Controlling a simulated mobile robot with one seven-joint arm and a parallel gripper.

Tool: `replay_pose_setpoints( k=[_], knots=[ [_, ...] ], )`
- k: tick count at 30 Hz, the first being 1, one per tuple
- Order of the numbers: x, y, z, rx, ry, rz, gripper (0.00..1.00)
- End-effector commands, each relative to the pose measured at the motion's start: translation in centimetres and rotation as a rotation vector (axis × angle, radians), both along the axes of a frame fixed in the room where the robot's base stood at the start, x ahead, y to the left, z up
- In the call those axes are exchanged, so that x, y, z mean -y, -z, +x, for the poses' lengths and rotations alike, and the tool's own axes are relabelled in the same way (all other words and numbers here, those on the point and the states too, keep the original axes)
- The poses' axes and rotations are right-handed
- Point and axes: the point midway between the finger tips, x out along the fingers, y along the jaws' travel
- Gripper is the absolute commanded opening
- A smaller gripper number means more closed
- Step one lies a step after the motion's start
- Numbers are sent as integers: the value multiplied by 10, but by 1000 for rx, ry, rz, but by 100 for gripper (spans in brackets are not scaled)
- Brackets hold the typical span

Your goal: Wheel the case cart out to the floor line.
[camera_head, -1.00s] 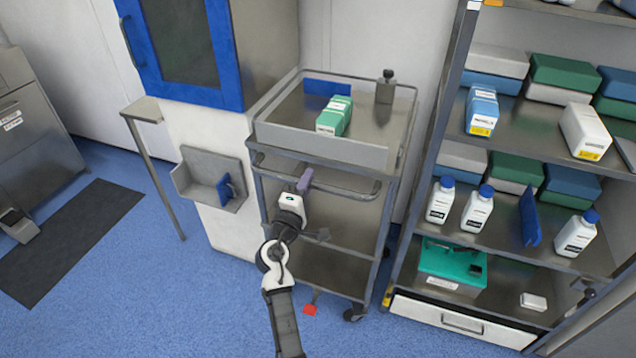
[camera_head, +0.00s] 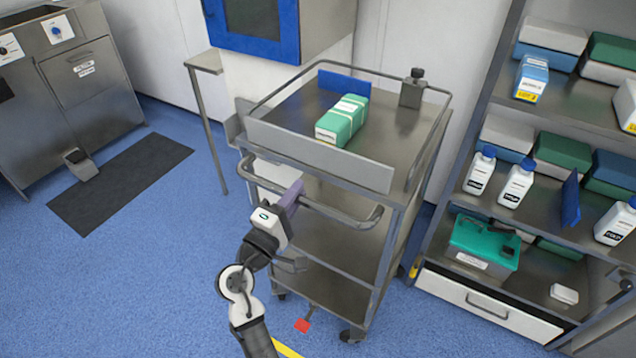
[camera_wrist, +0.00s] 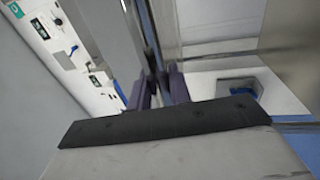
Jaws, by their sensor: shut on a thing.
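The case cart (camera_head: 393,140) is a grey metal trolley with a railed top, lower shelves and castors. Its push handle (camera_head: 345,218) runs across the near side. My gripper (camera_head: 292,196) is shut on the left part of this handle; its purple fingers also show in the wrist view (camera_wrist: 160,90). A green and white box (camera_head: 342,120) and a grey canister (camera_head: 412,90) stand on the cart's top. A short piece of yellow floor line (camera_head: 287,350) shows at the bottom edge, on the near side of the cart, partly hidden by my arm.
A supply shelf (camera_head: 460,280) stands close on the cart's right. A blue-framed cabinet (camera_head: 300,28) and a thin-legged side stand (camera_head: 208,125) are behind and left. A red pedal (camera_head: 302,325) sits low under the cart. Blue floor (camera_head: 150,270) is clear at front left.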

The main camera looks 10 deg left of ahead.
Motion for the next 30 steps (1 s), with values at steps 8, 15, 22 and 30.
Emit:
replay_pose_setpoints(
  k=[8, 15, 22, 30],
  knots=[
    [-24, 2, -70, -3, -2, 1, 0],
    [-38, 1, -113, -2, 0, 1, 0],
    [-45, 0, -135, -1, 2, 0, 0],
    [-47, 0, -141, -1, 2, 0, 0]
  ],
)
